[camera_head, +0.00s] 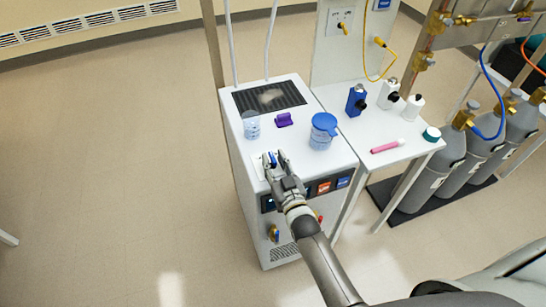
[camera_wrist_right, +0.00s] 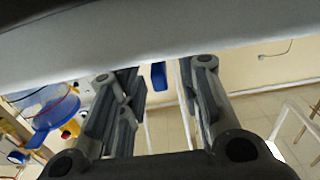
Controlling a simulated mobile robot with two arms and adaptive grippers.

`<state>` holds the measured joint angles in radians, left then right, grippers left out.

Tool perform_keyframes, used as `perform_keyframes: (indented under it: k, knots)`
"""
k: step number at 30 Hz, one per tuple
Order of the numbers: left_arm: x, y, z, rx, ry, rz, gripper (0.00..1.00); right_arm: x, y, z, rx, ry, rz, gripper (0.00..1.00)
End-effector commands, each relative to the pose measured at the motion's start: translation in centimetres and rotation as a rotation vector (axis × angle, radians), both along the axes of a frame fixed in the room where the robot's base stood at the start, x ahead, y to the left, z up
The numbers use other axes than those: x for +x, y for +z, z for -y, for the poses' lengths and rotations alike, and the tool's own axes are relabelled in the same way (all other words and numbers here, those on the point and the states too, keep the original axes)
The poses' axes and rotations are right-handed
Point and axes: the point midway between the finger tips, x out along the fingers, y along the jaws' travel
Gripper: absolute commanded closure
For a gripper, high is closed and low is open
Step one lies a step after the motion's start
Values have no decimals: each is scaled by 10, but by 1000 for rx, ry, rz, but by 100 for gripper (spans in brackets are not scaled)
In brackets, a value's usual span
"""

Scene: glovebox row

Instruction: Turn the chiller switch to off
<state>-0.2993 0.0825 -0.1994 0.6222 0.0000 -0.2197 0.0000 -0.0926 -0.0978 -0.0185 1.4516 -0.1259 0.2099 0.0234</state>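The chiller is a white box (camera_head: 240,140) standing left of the side table. My right gripper (camera_head: 274,158) is above the front part of its top, pointing away from me. A small blue piece, which looks like the switch handle, shows between its fingertips; in the right wrist view this blue piece (camera_wrist_right: 159,76) sits between the two spread fingers, with room on both sides. The right gripper looks open, and I see no contact with the blue piece. A pale plate (camera_head: 258,167) shows beside the fingers. The gripper hides part of the switch and front panel. My left gripper is not in view.
A blue-lidded jar (camera_head: 323,131), a purple piece (camera_head: 284,120) and a clear cup (camera_head: 251,126) stand on the chiller top. The side table (camera_head: 367,133) holds bottles and a pink marker (camera_head: 387,146). Gas cylinders (camera_head: 440,170) stand right. Floor at left is clear.

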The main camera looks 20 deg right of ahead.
Motion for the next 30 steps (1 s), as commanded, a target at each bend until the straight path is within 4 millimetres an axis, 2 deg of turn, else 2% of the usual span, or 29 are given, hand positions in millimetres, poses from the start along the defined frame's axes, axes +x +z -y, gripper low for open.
perform_keyframes:
  k: [5,14,17,22,30]
  knots:
    - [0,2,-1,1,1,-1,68,13,0,0,1,0,0,68]
    - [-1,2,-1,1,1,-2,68,15,0,0,1,0,-1,68]
    - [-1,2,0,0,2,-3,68,15,0,-1,1,0,-1,77]
    - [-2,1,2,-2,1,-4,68,15,0,-1,1,0,0,99]
    - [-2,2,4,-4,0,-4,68,15,0,0,-1,6,0,100]
